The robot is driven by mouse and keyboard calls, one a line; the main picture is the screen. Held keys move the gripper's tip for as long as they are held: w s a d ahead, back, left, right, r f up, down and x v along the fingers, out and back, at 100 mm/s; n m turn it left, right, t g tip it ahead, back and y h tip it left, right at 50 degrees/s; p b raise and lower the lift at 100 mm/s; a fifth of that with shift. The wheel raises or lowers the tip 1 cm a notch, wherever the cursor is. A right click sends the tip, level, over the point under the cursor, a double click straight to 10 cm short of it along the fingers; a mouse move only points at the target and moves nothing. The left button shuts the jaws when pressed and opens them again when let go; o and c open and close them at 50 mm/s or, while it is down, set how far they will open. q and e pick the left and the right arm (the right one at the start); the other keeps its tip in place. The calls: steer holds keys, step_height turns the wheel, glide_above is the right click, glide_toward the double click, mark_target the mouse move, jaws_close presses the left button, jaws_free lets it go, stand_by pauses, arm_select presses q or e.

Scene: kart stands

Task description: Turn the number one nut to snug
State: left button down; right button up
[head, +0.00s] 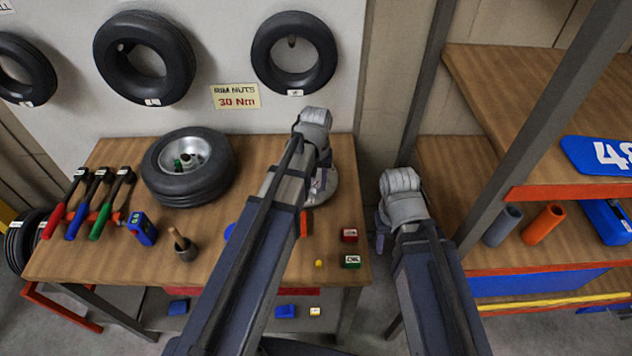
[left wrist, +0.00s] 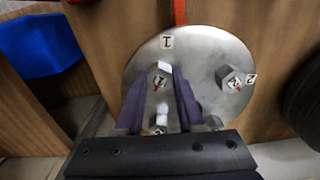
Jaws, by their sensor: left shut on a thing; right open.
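The round metal rim plate (left wrist: 205,55) fills the middle of the left wrist view. In the head view my left arm hides most of it, leaving its right edge (head: 329,190). The number two nut (left wrist: 229,77) sits to the right, by label "2". My right gripper (head: 382,232) is open and empty right of the bench, partly hidden by its wrist.
The wooden bench (head: 110,250) holds a tyre on a rim (head: 188,185), red, blue and green-handled wrenches (head: 88,205), a blue device (head: 142,228) and small red (head: 349,235) and green (head: 351,261) boxes. A sign (head: 236,96) reads "RIM NUTS 30 Nm". Shelving stands right.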

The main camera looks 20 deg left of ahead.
mark_target(316, 184)
arm_select(q)
steer(key=m, duration=0.6)
steer(key=shift+m, duration=0.3)
steer(key=m, duration=0.6)
steer(key=shift+m, duration=0.3)
steer(key=c, duration=0.5)
jaws_free()
steer(key=shift+r, duration=0.1)
step_height(316, 184, up, 8)
steer(key=p, duration=0.8)
